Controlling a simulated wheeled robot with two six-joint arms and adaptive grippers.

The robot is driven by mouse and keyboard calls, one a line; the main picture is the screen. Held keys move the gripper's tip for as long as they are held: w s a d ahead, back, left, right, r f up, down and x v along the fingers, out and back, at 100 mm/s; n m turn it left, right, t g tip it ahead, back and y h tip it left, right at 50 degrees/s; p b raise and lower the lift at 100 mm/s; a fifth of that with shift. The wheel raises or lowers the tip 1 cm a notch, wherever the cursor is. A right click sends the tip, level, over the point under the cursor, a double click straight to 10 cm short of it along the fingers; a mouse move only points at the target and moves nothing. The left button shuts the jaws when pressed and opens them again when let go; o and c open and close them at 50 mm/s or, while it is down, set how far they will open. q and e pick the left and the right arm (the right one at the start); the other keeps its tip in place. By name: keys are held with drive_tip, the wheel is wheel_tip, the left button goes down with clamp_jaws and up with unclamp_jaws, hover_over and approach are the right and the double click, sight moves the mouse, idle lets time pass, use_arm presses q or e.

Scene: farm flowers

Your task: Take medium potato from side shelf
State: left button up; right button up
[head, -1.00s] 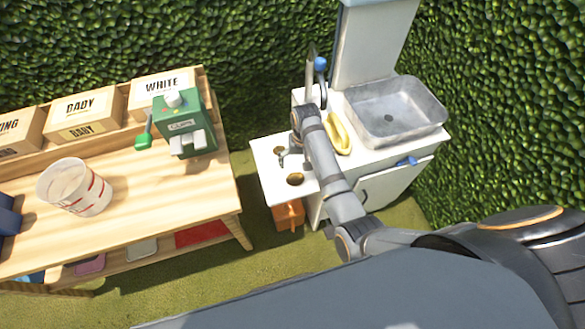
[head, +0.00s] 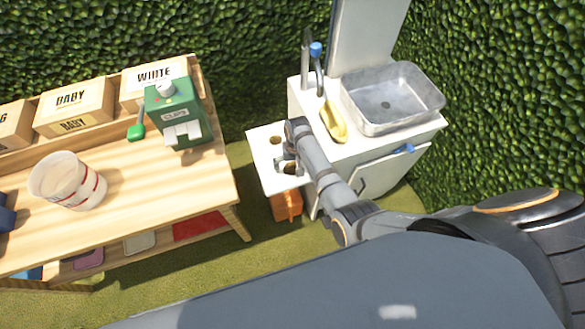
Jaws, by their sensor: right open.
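The white side shelf (head: 259,160) sticks out at the left of the sink unit. On it are two small brown round items that look like potatoes. The rear item (head: 276,140) is smaller, and the front item (head: 290,168) is larger and partly covered by my gripper. My right gripper (head: 284,160) is low over the shelf, open, with its fingers close around or beside the front item. I cannot tell whether they touch it. My left gripper is not in view.
A metal sink basin (head: 392,98), a yellow tray (head: 333,122) and a blue-topped tap (head: 316,50) stand right of the shelf. An orange box (head: 286,205) sits below it. A wooden table (head: 130,180) with a green clips dispenser (head: 180,115) stands left.

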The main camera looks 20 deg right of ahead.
drive_tip(key=shift+f, duration=0.1)
drive_tip(key=shift+c, duration=0.5)
drive_tip(key=c, duration=1.2)
